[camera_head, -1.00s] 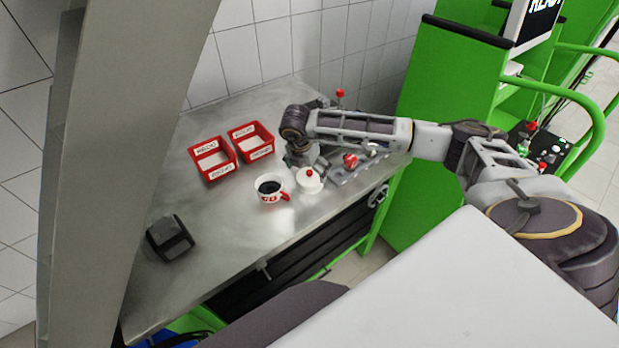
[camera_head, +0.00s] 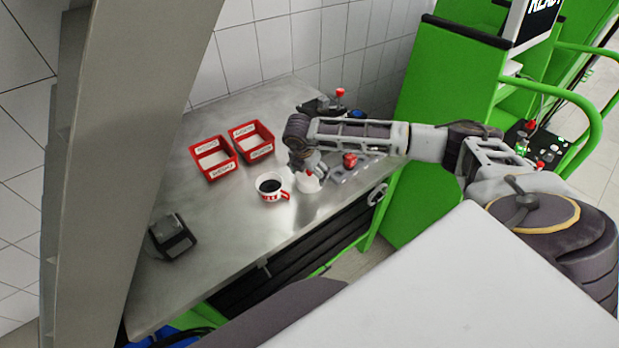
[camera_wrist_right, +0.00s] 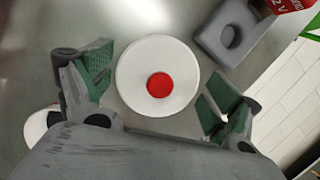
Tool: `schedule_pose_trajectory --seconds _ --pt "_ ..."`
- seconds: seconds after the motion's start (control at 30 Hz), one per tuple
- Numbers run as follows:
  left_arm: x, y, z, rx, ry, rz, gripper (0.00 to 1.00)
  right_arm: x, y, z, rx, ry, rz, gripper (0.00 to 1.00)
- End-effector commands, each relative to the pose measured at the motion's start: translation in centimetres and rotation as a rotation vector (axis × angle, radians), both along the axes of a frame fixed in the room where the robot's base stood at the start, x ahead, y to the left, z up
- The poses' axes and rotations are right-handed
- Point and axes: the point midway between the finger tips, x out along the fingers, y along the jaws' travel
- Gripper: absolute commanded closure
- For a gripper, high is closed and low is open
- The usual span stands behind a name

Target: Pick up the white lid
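The white lid (camera_wrist_right: 135,82) is a round disc with a red knob (camera_wrist_right: 160,85) in its middle. In the right wrist view it lies between the two green-padded fingers of my right gripper (camera_wrist_right: 157,95). The fingers are spread wide, with a gap to the lid on the right; the gripper is open. In the head view the lid (camera_head: 308,184) is partly hidden under my right gripper (camera_head: 307,164), which points down over it. My left gripper does not show in the head view.
A white and red mug (camera_head: 270,194) with dark contents stands left of the lid. Two red bins (camera_head: 213,176) and (camera_head: 253,157) stand behind. A black device (camera_head: 173,236) sits at the left on the metal table (camera_head: 225,235). A grey fixture (camera_wrist_right: 232,32) lies close to the lid.

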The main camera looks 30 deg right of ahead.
Motion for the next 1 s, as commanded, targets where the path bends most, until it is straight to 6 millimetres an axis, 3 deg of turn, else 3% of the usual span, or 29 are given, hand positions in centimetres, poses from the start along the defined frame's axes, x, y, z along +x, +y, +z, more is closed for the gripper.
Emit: schedule_pose_trajectory --seconds 0.1,0.57,0.77,1.0 --pt "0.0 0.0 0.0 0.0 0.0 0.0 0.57 0.0 0.0 0.0 0.0 0.0 0.0 0.32" --pt "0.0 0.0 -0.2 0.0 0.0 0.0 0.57 0.1 0.0 0.5 0.001 -0.002 0.001 0.32" --pt "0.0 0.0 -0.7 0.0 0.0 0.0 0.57 0.1 0.0 2.2 0.001 -0.003 0.001 0.32" --pt "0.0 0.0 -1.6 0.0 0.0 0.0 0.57 0.1 0.0 5.6 0.001 -0.004 0.001 0.32"
